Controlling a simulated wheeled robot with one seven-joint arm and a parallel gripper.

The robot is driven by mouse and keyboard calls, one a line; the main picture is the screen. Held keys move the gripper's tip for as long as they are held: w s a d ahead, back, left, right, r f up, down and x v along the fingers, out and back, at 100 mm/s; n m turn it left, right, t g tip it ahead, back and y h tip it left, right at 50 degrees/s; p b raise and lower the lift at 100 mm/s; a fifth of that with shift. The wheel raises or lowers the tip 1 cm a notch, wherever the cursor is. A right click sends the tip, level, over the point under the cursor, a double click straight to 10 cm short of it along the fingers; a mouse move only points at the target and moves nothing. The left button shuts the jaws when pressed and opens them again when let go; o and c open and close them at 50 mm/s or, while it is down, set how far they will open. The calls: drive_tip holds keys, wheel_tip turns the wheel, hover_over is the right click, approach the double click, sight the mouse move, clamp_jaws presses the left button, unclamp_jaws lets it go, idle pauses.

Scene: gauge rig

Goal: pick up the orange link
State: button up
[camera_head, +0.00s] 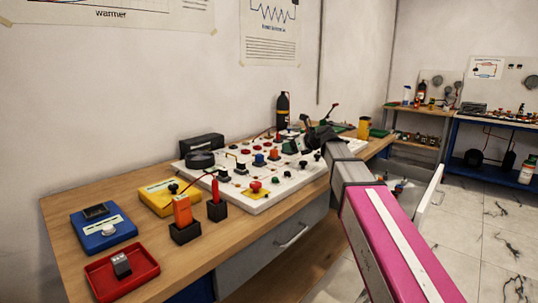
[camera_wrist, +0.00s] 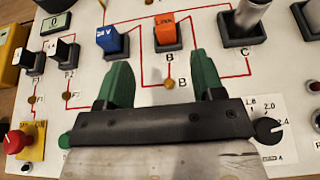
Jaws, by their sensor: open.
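The orange link (camera_wrist: 168,33) is a small block with a dark label, seated in a black socket on the white panel. It shows in the wrist view at top centre, just beyond my fingertips. In the head view the orange link (camera_head: 274,154) is a small spot among the panel's parts. My gripper (camera_wrist: 164,78) is open, its two green fingers spread wide with nothing between them. The link lies ahead of the gap, apart from both fingers. In the head view my gripper (camera_head: 300,144) is over the panel, coming from the right. How high it is above the panel I cannot tell.
A blue block (camera_wrist: 110,40) stands in a socket left of the link, and a grey cylinder (camera_wrist: 249,17) stands to its right. A black knob (camera_wrist: 268,130) is at right. On the bench, a red tray (camera_head: 122,275) and a larger orange block (camera_head: 182,210) stand at left.

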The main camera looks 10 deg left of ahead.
sight(274, 150)
drive_tip(key=x, duration=1)
drive_tip(key=shift+w+f, duration=0.25)
drive_tip(key=shift+w, duration=0.15)
drive_tip(key=c, duration=1)
